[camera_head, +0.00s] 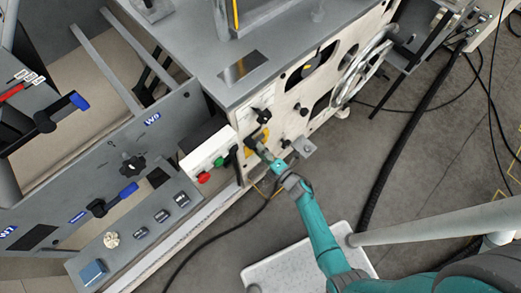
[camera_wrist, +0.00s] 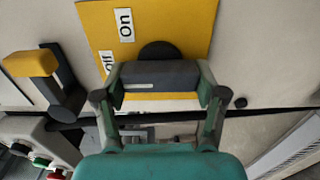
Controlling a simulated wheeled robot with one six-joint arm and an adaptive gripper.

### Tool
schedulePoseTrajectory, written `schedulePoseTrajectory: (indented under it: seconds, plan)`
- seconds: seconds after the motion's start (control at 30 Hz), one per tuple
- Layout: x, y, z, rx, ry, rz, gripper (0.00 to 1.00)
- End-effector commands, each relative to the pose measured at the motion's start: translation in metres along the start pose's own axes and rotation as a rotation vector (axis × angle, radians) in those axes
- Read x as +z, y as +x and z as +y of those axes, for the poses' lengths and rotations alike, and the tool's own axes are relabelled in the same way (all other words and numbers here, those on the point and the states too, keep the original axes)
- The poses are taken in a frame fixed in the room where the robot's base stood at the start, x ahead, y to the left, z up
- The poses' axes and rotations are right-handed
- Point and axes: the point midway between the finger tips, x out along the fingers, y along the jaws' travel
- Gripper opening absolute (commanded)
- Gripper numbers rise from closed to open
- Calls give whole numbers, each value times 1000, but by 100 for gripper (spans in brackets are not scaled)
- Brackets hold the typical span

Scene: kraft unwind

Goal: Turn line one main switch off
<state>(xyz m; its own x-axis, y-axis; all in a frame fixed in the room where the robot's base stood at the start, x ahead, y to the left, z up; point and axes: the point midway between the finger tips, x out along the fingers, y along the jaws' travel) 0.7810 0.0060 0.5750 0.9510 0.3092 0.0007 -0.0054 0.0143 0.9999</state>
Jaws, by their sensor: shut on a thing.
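The main switch is a dark grey block handle (camera_wrist: 160,75) with a round black hub behind it, on a yellow plate (camera_wrist: 185,25). The plate carries a white "On" label and a second label, partly hidden, that seems to read "Off". My gripper (camera_wrist: 162,85) has one finger at each end of the handle and is shut on it. The handle lies crosswise in the wrist view; which label it points to I cannot tell. In the head view the yellow plate (camera_head: 262,136) shows on the cream machine side, with my gripper (camera_head: 257,146) against it, hiding the handle.
A black and yellow lever (camera_wrist: 45,75) sits left of the plate. A box with green and red buttons (camera_head: 203,177) juts out beside my gripper. A handwheel (camera_head: 363,70) is farther right. Cables lie on the floor, which has open room in front.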

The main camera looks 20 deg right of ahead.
Motion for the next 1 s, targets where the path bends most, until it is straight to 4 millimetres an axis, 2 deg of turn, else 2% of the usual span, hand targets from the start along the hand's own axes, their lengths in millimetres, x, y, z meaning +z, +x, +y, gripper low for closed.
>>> schedulePoseTrajectory:
  seconds: [0.17,0.2,0.27,0.3,0.7,0.87,1.0]
  plan:
    - [-1,0,-1,-2,-2,2,36]
    - [-1,0,-1,-2,-2,2,78]
    - [-1,0,-1,-2,-2,1,93]
    - [0,0,0,-2,-2,1,96]
    - [0,-5,0,-1,0,-1,96]
    - [1,-26,-1,-3,0,-4,96]
    - [1,-53,-1,-2,0,-5,96]
